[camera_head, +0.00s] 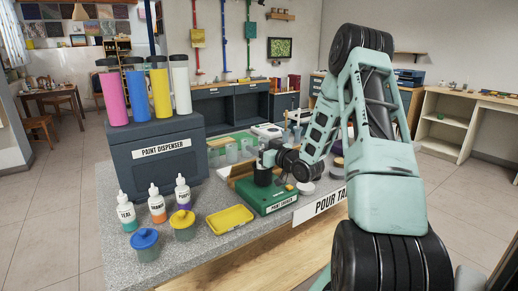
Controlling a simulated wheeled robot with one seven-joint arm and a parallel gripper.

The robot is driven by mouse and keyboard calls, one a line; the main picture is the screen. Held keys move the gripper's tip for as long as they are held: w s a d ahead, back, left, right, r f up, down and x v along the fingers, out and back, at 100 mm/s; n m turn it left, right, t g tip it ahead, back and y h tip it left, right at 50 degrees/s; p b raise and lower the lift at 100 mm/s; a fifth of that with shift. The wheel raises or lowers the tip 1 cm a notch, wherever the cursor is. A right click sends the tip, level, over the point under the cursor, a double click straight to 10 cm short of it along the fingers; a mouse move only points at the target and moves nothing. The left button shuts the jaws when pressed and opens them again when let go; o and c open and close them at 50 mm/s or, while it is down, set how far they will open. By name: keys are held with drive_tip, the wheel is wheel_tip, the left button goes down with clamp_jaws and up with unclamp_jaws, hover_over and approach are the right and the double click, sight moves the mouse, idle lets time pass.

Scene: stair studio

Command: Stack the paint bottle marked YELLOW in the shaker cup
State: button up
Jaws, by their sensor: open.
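The paint shaker (270,199) is a green base with a white label, in the middle of the counter. A dark cup (263,176) stands upright on it; I cannot see inside. Small white dropper bottles stand at the counter's left: one marked TEAL (126,213), an orange-banded one (157,205) and a purple-banded one (183,193). I cannot make out a bottle marked YELLOW. A large yellow cylinder (160,92) stands on the paint dispenser, with no readable mark.
The dark paint dispenser (158,166) also bears pink (113,98), blue (136,95) and white (181,88) cylinders. A blue-lidded pot (145,244), a yellow-lidded pot (182,225) and a yellow tray (230,219) sit near the front. Clear cups (231,153) stand behind the shaker.

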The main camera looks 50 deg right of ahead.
drive_tip(key=s+a+b, duration=0.1)
drive_tip(key=s+b, duration=0.2)
drive_tip(key=s, duration=0.9)
drive_tip(key=w+a+f+n+g+y, duration=0.2)
drive_tip(key=w+a+g, duration=0.2)
drive_tip(key=w+a, duration=0.6)
drive_tip(key=s+a+n+g, duration=0.2)
drive_tip(key=a+g, duration=0.3)
drive_tip(key=a, duration=1.2)
drive_tip(key=s+a+f+n+g, duration=0.15)
drive_tip(key=s+a+g, duration=0.25)
drive_tip(key=s+a, duration=0.85)
drive_tip(key=s+a+r+n+g, duration=0.1)
drive_tip(key=s+a+g, duration=0.1)
drive_tip(key=s+a, duration=0.2)
drive_tip(key=s+a+r+n+g, duration=0.1)
drive_tip(key=s+a+n+g, duration=0.1)
drive_tip(key=s, duration=0.9)
drive_tip(key=shift+a+g, duration=0.5)
drive_tip(key=shift+a, duration=0.65)
drive_tip(key=shift+s+r, duration=0.1)
wheel_tip(320, 180, up, 3)
drive_tip(key=p, duration=0.3)
